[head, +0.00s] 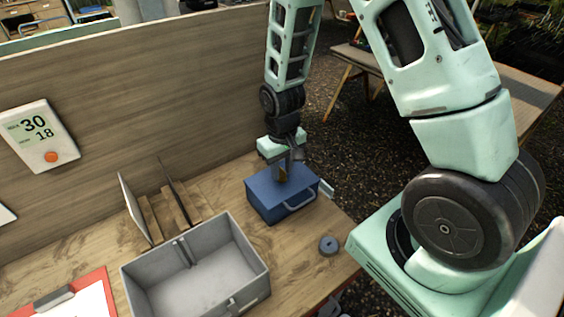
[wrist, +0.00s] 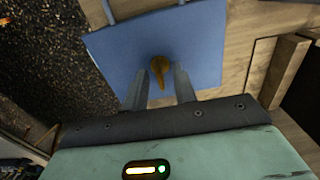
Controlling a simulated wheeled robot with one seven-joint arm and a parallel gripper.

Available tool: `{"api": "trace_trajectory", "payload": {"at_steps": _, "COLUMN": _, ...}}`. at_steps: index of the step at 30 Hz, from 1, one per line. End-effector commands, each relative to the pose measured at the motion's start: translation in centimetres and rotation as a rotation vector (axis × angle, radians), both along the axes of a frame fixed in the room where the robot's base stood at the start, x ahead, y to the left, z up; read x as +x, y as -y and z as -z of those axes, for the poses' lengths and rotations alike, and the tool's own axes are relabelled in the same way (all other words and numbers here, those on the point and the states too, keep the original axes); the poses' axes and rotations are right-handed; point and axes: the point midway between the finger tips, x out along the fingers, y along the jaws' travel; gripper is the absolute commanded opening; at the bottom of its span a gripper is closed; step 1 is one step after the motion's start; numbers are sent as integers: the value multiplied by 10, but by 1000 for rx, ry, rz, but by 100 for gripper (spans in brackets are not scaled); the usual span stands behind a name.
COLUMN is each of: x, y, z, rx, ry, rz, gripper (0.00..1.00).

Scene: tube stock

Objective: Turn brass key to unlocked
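A blue box (head: 270,198) with a light handle on its front stands on the wooden table near its right edge. It also fills the middle of the wrist view (wrist: 110,52). The brass key (wrist: 158,64) sits on the box's top face, its narrow end pointing towards my gripper. In the head view the key (head: 282,175) is small and partly hidden by the fingers. My gripper (wrist: 161,76) is over the box top, with one finger on each side of the key. The fingers are apart, and gaps show between them and the key.
A grey open bin (head: 195,268) stands left of the box. A small dark round weight (head: 328,245) lies near the table's right edge. A red clipboard (head: 72,298) lies at front left. A wooden panel (head: 150,85) rises behind, bearing a timer (head: 38,136).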

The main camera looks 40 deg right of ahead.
Motion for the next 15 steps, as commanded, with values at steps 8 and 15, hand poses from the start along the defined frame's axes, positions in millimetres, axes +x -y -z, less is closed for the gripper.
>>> {"api": "trace_trajectory", "payload": {"at_steps": 8, "x": 1, "y": 0, "z": -26, "rx": 0, "ry": 6, "rz": -1, "gripper": 27}}
{"api": "trace_trajectory", "payload": {"at_steps": 15, "x": 2, "y": 0, "z": -74, "rx": 0, "ry": 8, "rz": -1, "gripper": 27}}
